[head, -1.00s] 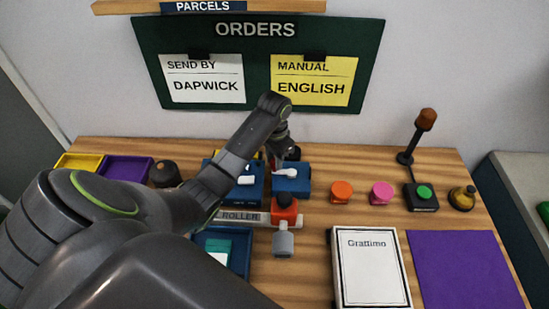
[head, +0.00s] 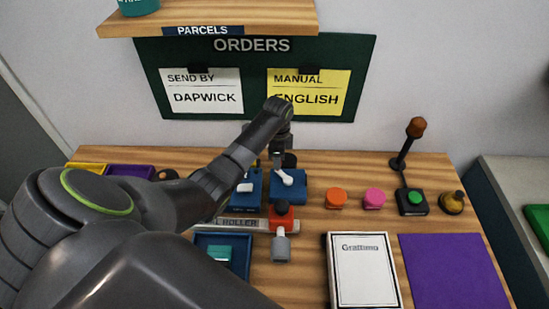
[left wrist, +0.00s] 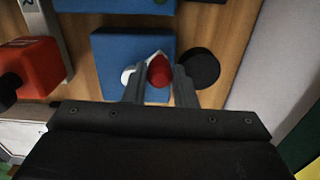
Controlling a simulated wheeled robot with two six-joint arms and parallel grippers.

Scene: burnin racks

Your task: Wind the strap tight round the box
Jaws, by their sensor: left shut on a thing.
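A blue block (head: 301,190) with a white crank-like handle (head: 287,179) on top stands at the back middle of the table. In the left wrist view the same block (left wrist: 112,46) shows the white handle with a red knob (left wrist: 158,72) at its end. My left gripper (left wrist: 158,88) is shut on the red knob, a finger on either side. In the head view my left gripper (head: 280,160) reaches down over the handle. A flat white box marked Grattimo (head: 362,270) lies at the front. I cannot make out a strap. My right gripper is not in view.
A red-orange device (head: 282,219) with a grey end stands just in front of the block. Another blue block (head: 247,198) is to its left. A blue tray (head: 240,267), orange (head: 336,197) and pink (head: 374,198) buttons and a purple mat (head: 453,272) lie around. A black round thing (left wrist: 199,68) is close beside my fingers.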

